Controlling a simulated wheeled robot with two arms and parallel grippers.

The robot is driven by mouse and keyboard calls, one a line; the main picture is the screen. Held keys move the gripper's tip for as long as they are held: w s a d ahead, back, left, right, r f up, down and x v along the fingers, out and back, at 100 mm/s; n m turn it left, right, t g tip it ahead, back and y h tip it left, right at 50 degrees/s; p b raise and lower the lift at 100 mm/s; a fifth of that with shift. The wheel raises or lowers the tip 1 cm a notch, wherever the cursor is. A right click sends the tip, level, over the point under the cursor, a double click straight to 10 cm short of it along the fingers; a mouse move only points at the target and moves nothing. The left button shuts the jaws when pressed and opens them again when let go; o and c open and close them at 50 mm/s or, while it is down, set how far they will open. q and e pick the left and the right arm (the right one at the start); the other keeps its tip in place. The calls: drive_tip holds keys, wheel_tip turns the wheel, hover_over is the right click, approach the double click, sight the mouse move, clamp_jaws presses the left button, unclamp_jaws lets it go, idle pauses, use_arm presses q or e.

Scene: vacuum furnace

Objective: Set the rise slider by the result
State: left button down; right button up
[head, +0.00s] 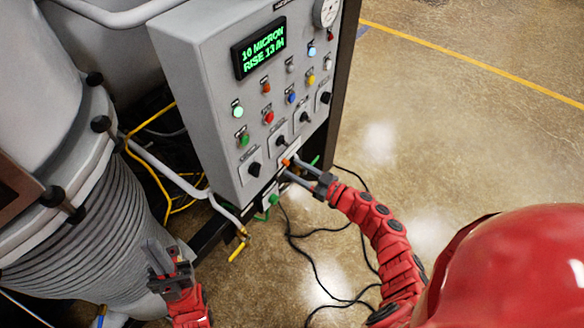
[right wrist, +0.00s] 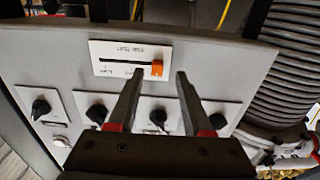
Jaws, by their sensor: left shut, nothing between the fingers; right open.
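The rise slider is an orange knob (right wrist: 157,68) on a dark slot in a white plate (right wrist: 105,48), on the lower panel. In the right wrist view the knob sits at the right end of the slot. The orange knob also shows in the head view (head: 286,162). My right gripper (head: 287,170) is open at the plate; in the right wrist view (right wrist: 159,74) its fingers stand either side of the knob, with no visible contact. The display (head: 262,50) reads "10 MICRON" and "RISE 13 /H" in green. My left gripper (head: 153,248) is shut and empty, lower left.
The grey control cabinet (head: 200,85) carries several lamps, buttons and black rotary knobs close to the slider. A ribbed bellows (head: 95,235) and yellow hose (head: 150,180) lie left. Black cables (head: 310,265) lie on the floor. The floor at right is clear.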

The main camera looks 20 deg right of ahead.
drive_tip(key=b+v, duration=0.4)
drive_tip(key=v, duration=1.1)
drive_tip(key=shift+s+d, duration=0.15)
drive_tip(key=shift+s, duration=0.05)
